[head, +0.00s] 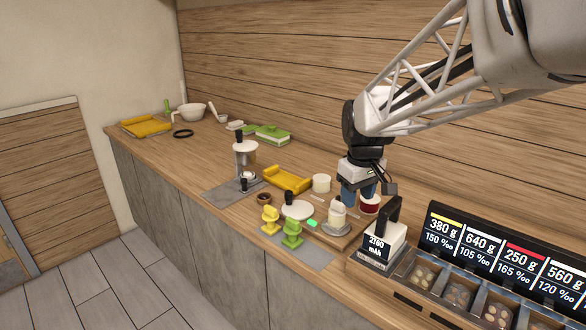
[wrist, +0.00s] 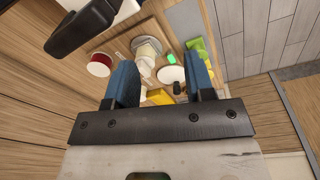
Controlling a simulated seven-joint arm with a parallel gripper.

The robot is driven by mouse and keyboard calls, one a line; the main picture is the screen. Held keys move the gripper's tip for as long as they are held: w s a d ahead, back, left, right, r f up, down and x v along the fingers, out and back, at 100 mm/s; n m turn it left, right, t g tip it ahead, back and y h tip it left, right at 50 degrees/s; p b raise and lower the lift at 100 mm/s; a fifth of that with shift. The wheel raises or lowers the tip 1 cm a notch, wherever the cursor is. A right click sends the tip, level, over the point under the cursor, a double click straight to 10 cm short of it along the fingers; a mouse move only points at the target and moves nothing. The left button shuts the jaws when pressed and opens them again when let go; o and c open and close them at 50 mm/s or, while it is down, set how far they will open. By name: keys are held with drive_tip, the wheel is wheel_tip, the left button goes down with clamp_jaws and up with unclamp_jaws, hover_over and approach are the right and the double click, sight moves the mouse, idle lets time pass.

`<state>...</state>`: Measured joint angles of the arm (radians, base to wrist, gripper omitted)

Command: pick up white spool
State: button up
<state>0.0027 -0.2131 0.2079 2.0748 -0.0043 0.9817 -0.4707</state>
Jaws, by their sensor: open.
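A plain white cylinder, which looks like the white spool (head: 321,183), stands on the counter behind the wooden board, just right of the yellow tray. My gripper (head: 357,197) points down to the right of it in the head view, apart from it, beside a red spool (head: 370,204) with white rims. In the wrist view my gripper (wrist: 160,85) has its two blue fingers wide apart with nothing held between them. The white spool seems mostly hidden behind the left finger there. The red spool (wrist: 100,65) is left of the fingers.
A whitish jar (head: 337,215) stands on the wooden board (head: 350,236). A scale with a white plate (head: 298,209), a yellow tray (head: 288,179), and yellow (head: 270,220) and green (head: 292,234) items are nearby. A black-handled block (head: 384,245) stands close on the right.

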sight(338, 202)
drive_tip(key=w+f+n, duration=0.1)
drive_tip(key=w+f, duration=0.1)
drive_tip(key=w, duration=0.3)
drive_tip(key=w+f+n, duration=0.1)
drive_tip(key=w+f, duration=0.1)
drive_tip(key=w, duration=0.4)
drive_tip(key=w+f+n+g, duration=0.1)
drive_tip(key=w+f, duration=0.2)
drive_tip(key=w, duration=0.3)
drive_tip(key=shift+w+a+n, duration=0.15)
drive_tip(key=shift+n, duration=0.15)
drive_tip(key=shift+f, duration=1.2)
drive_tip(key=shift+f, duration=0.1)
drive_tip(key=shift+f, duration=2.5)
drive_tip(key=shift+c, duration=0.2)
clamp_jaws()
